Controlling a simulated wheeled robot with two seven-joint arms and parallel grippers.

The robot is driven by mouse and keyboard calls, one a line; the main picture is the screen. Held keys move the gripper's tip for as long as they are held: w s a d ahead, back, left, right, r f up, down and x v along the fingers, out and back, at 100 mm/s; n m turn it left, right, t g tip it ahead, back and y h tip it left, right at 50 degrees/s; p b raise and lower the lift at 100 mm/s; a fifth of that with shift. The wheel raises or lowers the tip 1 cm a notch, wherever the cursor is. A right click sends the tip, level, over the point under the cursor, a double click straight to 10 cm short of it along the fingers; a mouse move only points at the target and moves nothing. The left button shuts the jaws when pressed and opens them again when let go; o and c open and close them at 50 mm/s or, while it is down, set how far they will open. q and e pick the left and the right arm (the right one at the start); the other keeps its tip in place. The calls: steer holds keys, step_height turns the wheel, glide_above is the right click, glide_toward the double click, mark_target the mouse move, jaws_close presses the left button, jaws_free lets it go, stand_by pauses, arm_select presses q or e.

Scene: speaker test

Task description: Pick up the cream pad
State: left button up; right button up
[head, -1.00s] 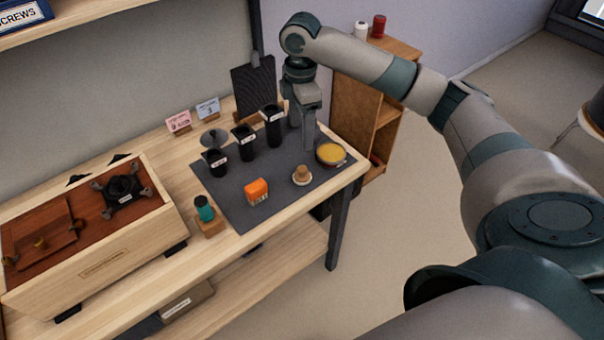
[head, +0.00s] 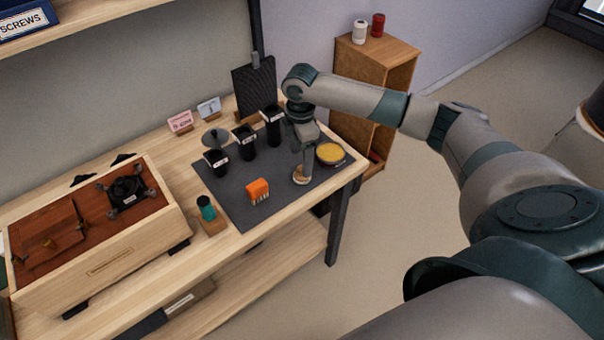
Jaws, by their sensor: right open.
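The cream pad (head: 297,180), a small round pale disc with a tan knob, lies on the dark grey mat (head: 231,199) toward its right front. My right gripper (head: 306,171) points down at the pad, its fingers overlapping the knob in the head view and partly hiding it. The gripper is open; I cannot tell whether its fingers touch the pad. My left gripper is not in view.
A round tin of yellow stuff (head: 330,153) stands close right of the gripper. Several black cups (head: 245,141) stand behind.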

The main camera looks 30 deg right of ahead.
mark_target(301, 168)
steer(key=shift+s+a+f+p, duration=0.15)
steer(key=shift+f+p, duration=0.4)
steer(key=shift+f, duration=0.1)
steer(key=f, duration=0.1)
steer(key=f+p, duration=0.1)
steer(key=f, duration=0.1)
steer(key=shift+s+a, duration=0.15)
steer(key=shift+s, duration=0.05)
steer(key=shift+f, duration=0.5)
steer(key=c, duration=1.1)
